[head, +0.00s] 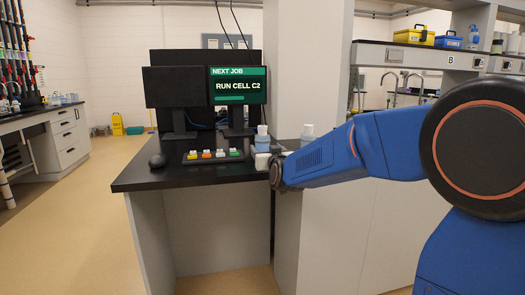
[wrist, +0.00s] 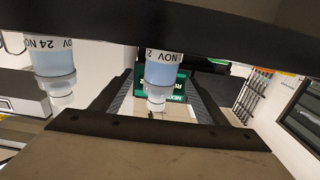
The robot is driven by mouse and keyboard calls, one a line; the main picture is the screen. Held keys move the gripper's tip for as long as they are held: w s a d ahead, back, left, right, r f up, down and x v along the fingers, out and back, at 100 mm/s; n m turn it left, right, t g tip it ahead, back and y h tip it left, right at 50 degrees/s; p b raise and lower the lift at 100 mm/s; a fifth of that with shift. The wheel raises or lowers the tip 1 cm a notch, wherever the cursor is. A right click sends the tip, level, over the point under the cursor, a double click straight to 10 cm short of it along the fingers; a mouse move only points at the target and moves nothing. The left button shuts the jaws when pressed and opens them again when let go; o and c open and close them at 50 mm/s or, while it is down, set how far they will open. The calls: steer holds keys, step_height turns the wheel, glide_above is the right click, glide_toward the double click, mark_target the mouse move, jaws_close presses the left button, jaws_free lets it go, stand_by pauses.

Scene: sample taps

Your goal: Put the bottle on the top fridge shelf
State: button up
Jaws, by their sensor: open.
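A bottle with a white cap, pale blue contents and a white label (head: 263,142) stands upright on the black desk, just beyond my gripper. In the wrist view, which is upside down, this bottle (wrist: 161,72) shows in the gap between the fingers. A second, similar bottle (head: 307,132) stands to its right, partly hidden by my arm; in the wrist view it (wrist: 54,62) is outside the fingers at left, with "24 NOV" on its label. My gripper (wrist: 160,82) is open and holds nothing. Whether its fingers reach around the first bottle I cannot tell. No fridge shows.
The black desk (head: 160,180) carries a mouse (head: 157,160), a panel of coloured buttons (head: 213,154) and monitors (head: 238,86), one reading "RUN CELL C2". A pale pillar (head: 312,70) rises behind the bottles.

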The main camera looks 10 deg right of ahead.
mark_target(262, 144)
steer(key=shift+w, duration=2.95)
steer(key=shift+a, duration=0.1)
steer(key=c, duration=1.4)
steer(key=shift+r, duration=0.1)
steer(key=shift+c, duration=0.2)
